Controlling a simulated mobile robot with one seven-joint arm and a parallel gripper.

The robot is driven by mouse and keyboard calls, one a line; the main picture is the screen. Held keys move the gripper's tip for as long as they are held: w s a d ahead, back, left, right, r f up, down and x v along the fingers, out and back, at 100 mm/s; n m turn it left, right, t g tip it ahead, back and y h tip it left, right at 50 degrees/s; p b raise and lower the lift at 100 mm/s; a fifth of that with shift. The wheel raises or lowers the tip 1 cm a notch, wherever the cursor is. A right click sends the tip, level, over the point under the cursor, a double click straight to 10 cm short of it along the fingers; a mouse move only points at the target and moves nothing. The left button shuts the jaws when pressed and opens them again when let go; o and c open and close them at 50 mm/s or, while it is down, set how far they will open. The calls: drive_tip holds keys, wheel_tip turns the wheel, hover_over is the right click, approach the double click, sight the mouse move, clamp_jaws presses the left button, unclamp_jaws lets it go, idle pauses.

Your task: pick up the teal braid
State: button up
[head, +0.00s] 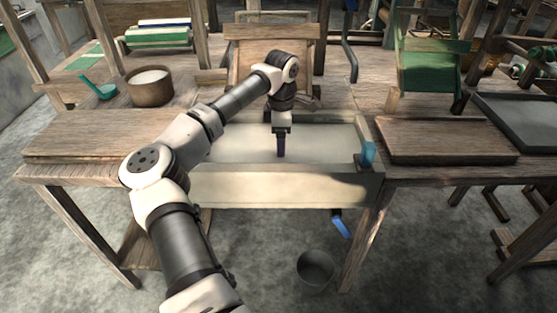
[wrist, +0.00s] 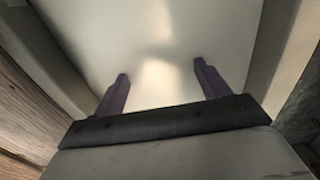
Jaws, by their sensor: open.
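My gripper (head: 281,153) points down over the pale trough (head: 265,187) in the middle of the bench. In the wrist view my gripper (wrist: 161,84) has its two purple fingers well apart, with only the pale trough floor seen between them. A small teal-blue piece (head: 368,153) sits at the trough's right end, to the right of my gripper and apart from it. It may be the teal braid, but it is too small to tell. The wrist view shows no teal thing.
A teal ladle (head: 99,90) lies beside a round wooden tub (head: 150,87) at the left. A brown wooden tray (head: 445,140) and a dark tray (head: 518,118) are at the right. A grey bucket (head: 316,270) stands on the floor. The trough walls rise around my gripper.

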drive_tip(key=shift+s+a+f+p, duration=0.15)
drive_tip(key=shift+f+p, duration=0.15)
drive_tip(key=shift+f, duration=1.45)
drive_tip(key=shift+s+a+f+p, duration=0.15)
drive_tip(key=shift+f+p, duration=0.1)
drive_tip(key=shift+f, duration=1.45)
drive_tip(key=shift+w, duration=0.1)
drive_tip(key=c, duration=1.5)
drive_tip(key=shift+r, duration=0.1)
drive_tip(key=shift+r, duration=0.1)
wheel_tip(320, 180, up, 18)
drive_tip(key=b, duration=0.1)
drive_tip(key=shift+b, duration=0.3)
